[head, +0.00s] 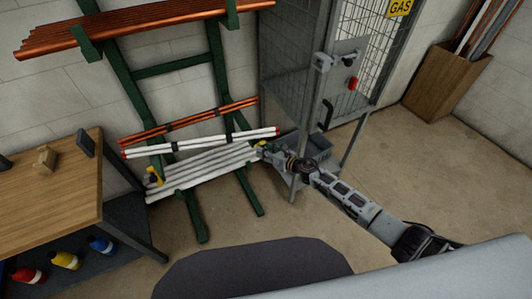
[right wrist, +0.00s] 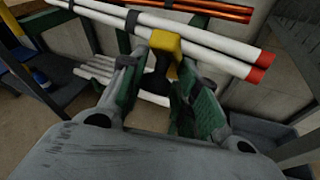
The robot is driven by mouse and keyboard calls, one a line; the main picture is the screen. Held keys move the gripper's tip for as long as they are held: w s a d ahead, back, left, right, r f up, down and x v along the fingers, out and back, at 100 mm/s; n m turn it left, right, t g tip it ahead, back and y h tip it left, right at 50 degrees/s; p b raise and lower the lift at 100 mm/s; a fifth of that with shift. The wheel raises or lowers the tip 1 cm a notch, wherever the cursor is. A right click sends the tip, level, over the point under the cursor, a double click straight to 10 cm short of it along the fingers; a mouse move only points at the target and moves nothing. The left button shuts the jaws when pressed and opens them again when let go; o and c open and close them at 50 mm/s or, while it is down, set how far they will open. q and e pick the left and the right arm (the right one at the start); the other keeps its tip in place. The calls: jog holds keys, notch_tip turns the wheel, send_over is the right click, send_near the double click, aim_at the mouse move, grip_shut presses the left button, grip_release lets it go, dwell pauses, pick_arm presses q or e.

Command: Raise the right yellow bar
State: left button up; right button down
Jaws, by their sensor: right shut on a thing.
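The right yellow bar (right wrist: 165,42) shows in the right wrist view between the fingers of my right gripper (right wrist: 155,88). Its lower part is black and the fingers are shut on it. In the head view my right gripper (head: 262,148) is at the right end of the white pipes, where a little yellow shows beside it. Another yellow bar (head: 154,176) stands at the left end of the lower white pipes (head: 205,170). My left gripper is not in view.
A green rack (head: 140,92) holds copper pipes (head: 140,24) on top and red-tipped white pipes (head: 205,142) lower down. A gas cage (head: 345,70) stands close to my right arm. A wooden bench (head: 50,185) is at left.

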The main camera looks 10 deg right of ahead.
aim_at(261, 144)
jog(key=r, duration=0.1)
jog(key=w+a+r, duration=0.1)
jog(key=r, duration=0.1)
jog(key=shift+w+a, duration=0.2)
jog(key=shift+w, duration=0.05)
jog(key=shift+w+a+r, duration=0.2)
jog(key=shift+w+r, duration=0.15)
jog(key=shift+w, duration=0.2)
jog(key=shift+w+a+r, duration=0.2)
jog(key=shift+w+r, duration=0.1)
jog(key=shift+w, duration=0.2)
jog(key=c, duration=1.2)
grip_release()
jog(key=shift+r, duration=0.1)
jog(key=shift+w+a, duration=0.1)
jog(key=shift+w, duration=0.05)
jog(key=shift+d, duration=0.2)
